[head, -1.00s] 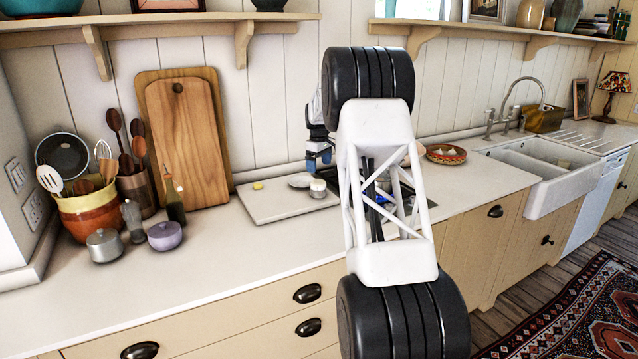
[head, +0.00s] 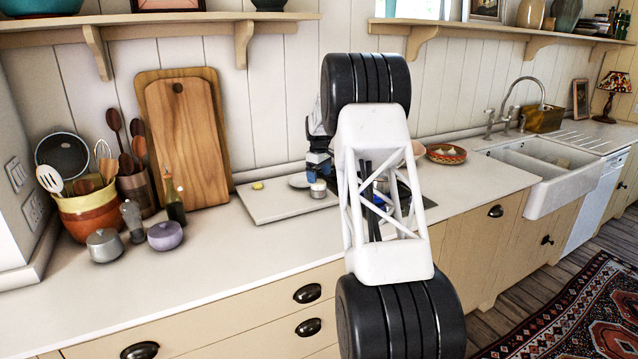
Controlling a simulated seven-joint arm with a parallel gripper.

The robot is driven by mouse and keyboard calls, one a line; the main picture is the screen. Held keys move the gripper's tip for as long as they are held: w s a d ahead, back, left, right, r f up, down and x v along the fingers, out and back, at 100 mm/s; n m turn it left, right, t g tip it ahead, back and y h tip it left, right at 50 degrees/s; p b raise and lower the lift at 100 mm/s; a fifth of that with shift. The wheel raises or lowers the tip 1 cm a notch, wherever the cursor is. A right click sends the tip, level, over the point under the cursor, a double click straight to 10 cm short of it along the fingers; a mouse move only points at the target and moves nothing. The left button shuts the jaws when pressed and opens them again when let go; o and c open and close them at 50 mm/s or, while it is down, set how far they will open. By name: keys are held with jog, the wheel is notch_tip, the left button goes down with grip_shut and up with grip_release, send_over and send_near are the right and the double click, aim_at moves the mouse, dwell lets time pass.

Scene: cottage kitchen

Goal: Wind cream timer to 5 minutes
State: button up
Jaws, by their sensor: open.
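The cream timer (head: 318,189) is a small round object with a darker band. It stands near the right part of the pale board on the counter. My white arm link hides what lies to the right. Any dial marks are too small to read.
The pale board (head: 270,207) also bears a small yellow object (head: 258,186) and a grey dish (head: 299,181) behind the timer. A patterned bowl (head: 446,154) stands to the right. A lilac pot (head: 165,236) and bottle (head: 174,204) stand left. The front counter is clear.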

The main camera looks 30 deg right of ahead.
aim_at(319, 181)
jog(key=shift+f, duration=1.75)
jog(key=c, duration=0.9)
jog(key=shift+c, duration=0.2)
jog(key=shift+m, duration=1)
jog(key=o, duration=0.9)
